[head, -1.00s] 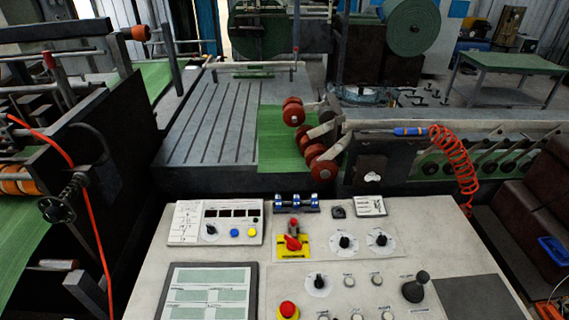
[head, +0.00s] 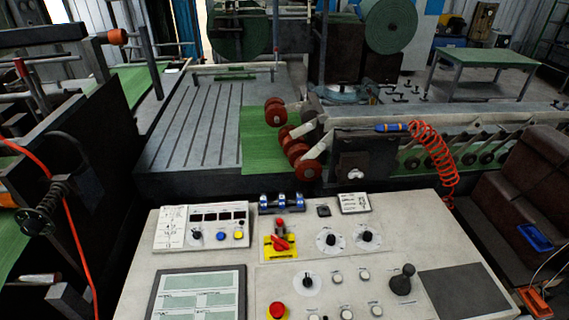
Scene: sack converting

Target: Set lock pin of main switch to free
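The main switch (head: 279,242) is a red rotary handle on a yellow plate, on the sloped control panel (head: 389,207). Its handle sits tilted, pointing to the lower right. A small red piece (head: 279,223) stands just above the handle, at the top of the yellow plate. It may be the lock pin, but its position is too small to tell. Neither of my grippers shows in the head view.
A blue-and-silver row of parts (head: 281,202) sits just above the switch. Black knobs (head: 330,239), a red emergency button (head: 277,310) and a black joystick (head: 403,280) are nearby. An orange coiled hose (head: 433,150) hangs behind the panel. The panel's front is unobstructed.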

